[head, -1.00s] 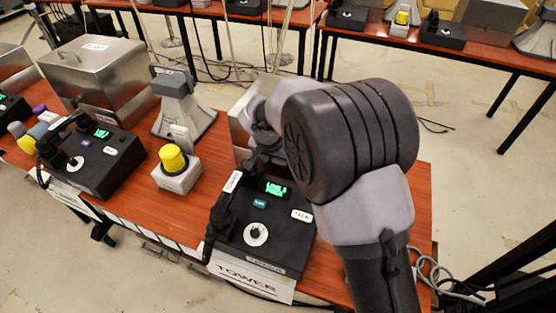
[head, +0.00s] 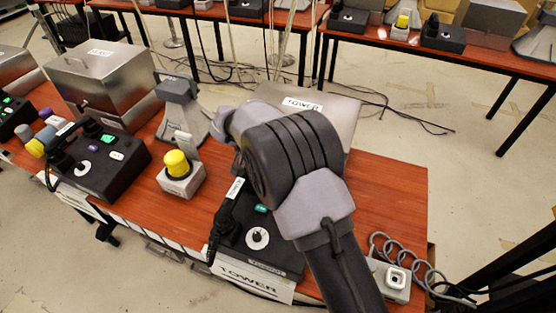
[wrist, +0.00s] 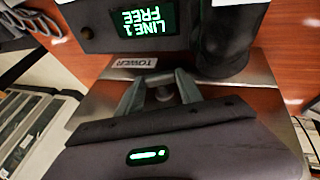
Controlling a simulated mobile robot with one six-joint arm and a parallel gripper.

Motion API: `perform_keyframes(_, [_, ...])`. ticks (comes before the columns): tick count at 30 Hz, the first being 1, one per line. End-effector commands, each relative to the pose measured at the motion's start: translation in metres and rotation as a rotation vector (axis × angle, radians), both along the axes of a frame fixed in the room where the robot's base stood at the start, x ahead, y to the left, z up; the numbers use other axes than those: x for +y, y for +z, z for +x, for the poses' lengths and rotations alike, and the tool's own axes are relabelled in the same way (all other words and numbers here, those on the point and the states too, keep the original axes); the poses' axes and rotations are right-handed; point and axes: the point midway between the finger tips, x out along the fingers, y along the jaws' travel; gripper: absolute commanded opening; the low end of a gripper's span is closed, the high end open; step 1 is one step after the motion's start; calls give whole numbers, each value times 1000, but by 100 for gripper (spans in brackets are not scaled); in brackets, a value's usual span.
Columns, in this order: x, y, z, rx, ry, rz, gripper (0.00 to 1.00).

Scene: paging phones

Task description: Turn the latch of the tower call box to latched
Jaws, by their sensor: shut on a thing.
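The tower call box (head: 335,118) is a steel box with a TOWER label on top. It stands behind the black tower phone in the head view, partly hidden by my arm. In the wrist view its steel surface (wrist: 235,92) shows beneath my gripper. My gripper (wrist: 160,90) is shut on a small grey piece, the latch (wrist: 163,93), between its two fingers. The latch is mostly hidden, so its exact angle cannot be told. In the head view my fingers are hidden behind my arm.
The black tower phone (head: 257,238) stands close in front of the box, and its green screen (wrist: 145,20) shows in the wrist view. A yellow button (head: 177,163) and a grey horn (head: 182,110) stand to the left.

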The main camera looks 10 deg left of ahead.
Motion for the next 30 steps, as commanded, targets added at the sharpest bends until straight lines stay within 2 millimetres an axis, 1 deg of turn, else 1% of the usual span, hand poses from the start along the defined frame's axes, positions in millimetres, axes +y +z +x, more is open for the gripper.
perform_keyframes(1, [2, 3, 0, 6, 2, -33, 3])
perform_keyframes(6, [4, 1, 1, 20, 2, -147, 3])
perform_keyframes(15, [7, -3, 2, 36, 2, -278, 3])
perform_keyframes(30, [7, -3, 1, 42, 0, -315, 3])
